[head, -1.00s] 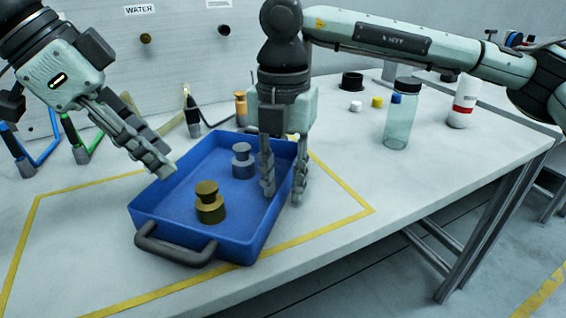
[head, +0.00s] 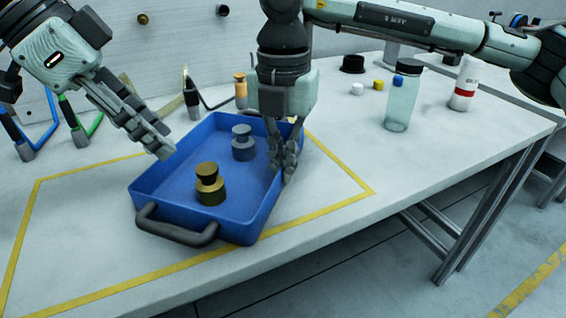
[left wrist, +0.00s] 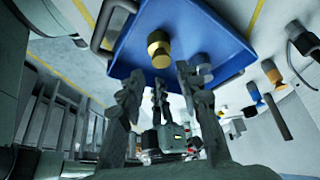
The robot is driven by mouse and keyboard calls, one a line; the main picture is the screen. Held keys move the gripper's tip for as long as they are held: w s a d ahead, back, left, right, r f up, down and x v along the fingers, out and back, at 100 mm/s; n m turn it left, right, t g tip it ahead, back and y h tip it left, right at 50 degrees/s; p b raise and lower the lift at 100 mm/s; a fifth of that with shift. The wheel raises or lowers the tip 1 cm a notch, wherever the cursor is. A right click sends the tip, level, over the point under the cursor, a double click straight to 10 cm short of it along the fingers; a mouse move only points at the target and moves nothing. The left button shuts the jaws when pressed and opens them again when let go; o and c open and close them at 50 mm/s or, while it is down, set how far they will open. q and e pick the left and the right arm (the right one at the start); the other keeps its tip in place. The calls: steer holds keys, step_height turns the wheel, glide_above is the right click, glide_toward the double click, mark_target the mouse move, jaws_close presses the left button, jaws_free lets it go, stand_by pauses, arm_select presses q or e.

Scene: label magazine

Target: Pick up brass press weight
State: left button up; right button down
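The brass press weight (head: 210,187), a stepped gold-brown cylinder, stands upright in the blue tray (head: 165,212) near its handle end. In the left wrist view the brass weight (left wrist: 158,52) shows beyond the fingers. My left gripper (head: 163,148) is above the tray's left rim, apart from the weight. Its fingers (left wrist: 160,85) are spread and empty in the left wrist view. My right gripper (head: 283,165) points down at the tray's right wall, its fingers close together on either side of it. The exact contact is partly hidden.
A grey weight (head: 242,145) stands in the tray behind the brass one. A dark handle (head: 175,228) juts from the tray's near side. A clear bottle (head: 402,100), a red-and-white bottle (head: 464,88) and small blocks stand at the right. The table's front is clear.

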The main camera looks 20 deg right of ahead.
mark_target(207, 168)
arm_select(q)
steer(key=o, duration=0.4)
steer(key=shift+d+r, duration=0.1)
steer(key=shift+d, duration=0.15)
steer(key=shift+o, duration=1.3)
steer(key=d+m+y, duration=0.2)
steer(key=d+m, duration=0.1)
steer(key=d+r+m+g+y, duration=0.1)
steer(key=m, duration=0.1)
steer(key=shift+w+d+r+y, duration=0.1)
steer(key=shift+w+d+y, duration=0.15)
steer(key=shift+y, duration=0.15)
steer(key=shift+w+d+r+m+y, duration=0.1)
steer(key=shift+d+r+m+y, duration=0.05)
steer(key=shift+m+y, duration=0.3)
steer(key=shift+d+r+m+y, duration=0.15)
steer(key=shift+m+y, duration=0.2)
steer(key=shift+m, duration=0.2)
steer(key=shift+f, duration=0.35)
step_height(207, 168, down, 11)
steer(key=shift+w+f, duration=0.1)
steer(key=shift+w, duration=0.05)
